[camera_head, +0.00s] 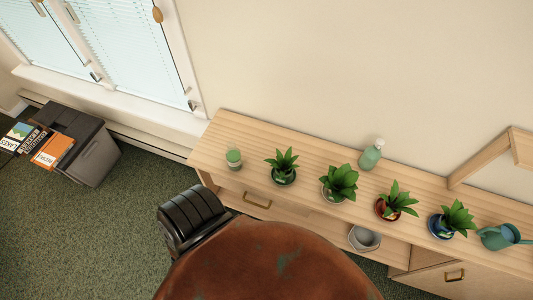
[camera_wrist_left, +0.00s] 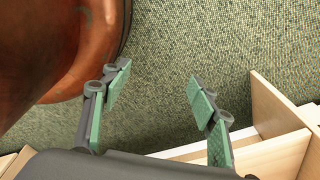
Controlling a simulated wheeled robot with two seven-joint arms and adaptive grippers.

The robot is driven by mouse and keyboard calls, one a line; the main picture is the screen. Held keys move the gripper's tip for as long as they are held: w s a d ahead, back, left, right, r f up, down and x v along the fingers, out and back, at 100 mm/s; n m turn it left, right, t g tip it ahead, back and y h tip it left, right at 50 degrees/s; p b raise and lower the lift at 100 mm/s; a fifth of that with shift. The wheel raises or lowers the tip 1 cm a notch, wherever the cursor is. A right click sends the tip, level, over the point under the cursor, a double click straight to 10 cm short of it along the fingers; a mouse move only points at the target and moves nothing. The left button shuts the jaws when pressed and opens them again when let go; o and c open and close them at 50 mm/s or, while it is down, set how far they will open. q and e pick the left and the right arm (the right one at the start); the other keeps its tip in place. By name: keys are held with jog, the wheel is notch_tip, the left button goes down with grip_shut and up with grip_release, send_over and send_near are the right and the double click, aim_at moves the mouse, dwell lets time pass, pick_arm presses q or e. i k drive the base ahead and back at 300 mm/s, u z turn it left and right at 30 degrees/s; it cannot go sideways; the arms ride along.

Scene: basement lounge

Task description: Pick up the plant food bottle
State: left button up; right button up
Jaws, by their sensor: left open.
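A green bottle with a pale cap (camera_head: 371,155), which looks like the plant food bottle, stands upright at the back of the light wooden cabinet top (camera_head: 213,142), near the wall. It is behind and between two potted plants. My left gripper (camera_wrist_left: 157,80) shows in the left wrist view, open and empty, above the green carpet. The bottle does not show in that view. My right gripper is in neither view.
Potted plants (camera_head: 340,180) line the cabinet, with a green jar (camera_head: 233,157) left and a teal watering can (camera_head: 500,237) right. A large rusty-brown rounded object (camera_head: 270,265) stands in front; a dark bin (camera_head: 85,140) is at left.

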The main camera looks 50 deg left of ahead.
aim_at(232, 153)
jog(key=z, duration=0.05)
jog(key=k, duration=0.4)
jog(key=u, duration=0.35)
jog(key=i, duration=0.3)
jog(key=u, duration=3.65)
jog(key=k, duration=1.25)
jog(key=z, duration=1.65)
jog(key=i, duration=0.5)
jog(key=z, duration=0.05)
